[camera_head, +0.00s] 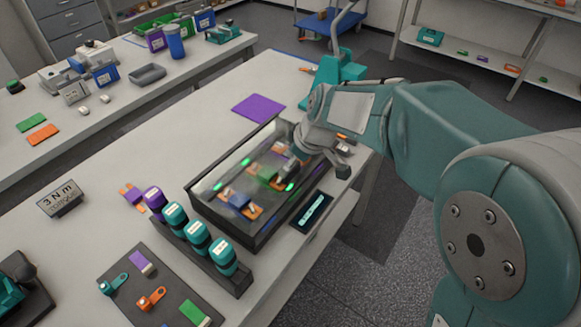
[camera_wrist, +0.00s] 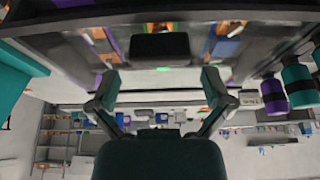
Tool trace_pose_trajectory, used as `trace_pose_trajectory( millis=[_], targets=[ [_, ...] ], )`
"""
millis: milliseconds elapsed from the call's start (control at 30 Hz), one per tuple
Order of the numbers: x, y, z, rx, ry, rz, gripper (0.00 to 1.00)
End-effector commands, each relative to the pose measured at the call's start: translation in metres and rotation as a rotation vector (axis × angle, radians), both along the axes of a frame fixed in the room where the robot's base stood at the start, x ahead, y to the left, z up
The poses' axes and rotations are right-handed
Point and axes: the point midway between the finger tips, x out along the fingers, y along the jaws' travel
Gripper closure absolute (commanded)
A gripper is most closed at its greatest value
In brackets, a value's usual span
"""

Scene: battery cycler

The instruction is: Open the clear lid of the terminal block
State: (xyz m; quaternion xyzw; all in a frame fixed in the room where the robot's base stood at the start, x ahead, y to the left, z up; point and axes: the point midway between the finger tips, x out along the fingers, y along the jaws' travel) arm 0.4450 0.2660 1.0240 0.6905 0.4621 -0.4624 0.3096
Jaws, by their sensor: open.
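The terminal block is a dark, low box (camera_head: 225,232) on the bench in the head view, with blue, orange and green parts inside. Its clear lid (camera_head: 240,172) lies over these parts and looks down; a small gap cannot be ruled out. My gripper (camera_head: 320,162) is at the box's right edge, open, with one finger over the lid and the other outside. In the wrist view my gripper (camera_wrist: 160,82) has its fingers spread wide. A dark block (camera_wrist: 160,47), perhaps the lid's handle, shows between and beyond the fingertips. Contact cannot be told.
A rack of purple- and teal-capped bottles (camera_head: 198,238) stands close by the box's left side. A small display (camera_head: 313,212) is at its front right. A dark tool mat (camera_head: 155,290) lies at the near left. The bench around the purple sheet (camera_head: 258,106) is mostly clear.

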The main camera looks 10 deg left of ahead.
Motion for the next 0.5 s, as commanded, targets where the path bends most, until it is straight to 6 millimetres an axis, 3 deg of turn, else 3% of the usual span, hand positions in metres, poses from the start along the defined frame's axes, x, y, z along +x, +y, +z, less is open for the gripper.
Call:
trace_pose_trajectory(
  millis=[200,500],
  targets=[
    [0.003,0.009,-0.024,0.001,0.002,-0.001,0.0],
    [0.004,0.01,-0.027,0.001,-0.001,-0.001,0.0]
  ],
)
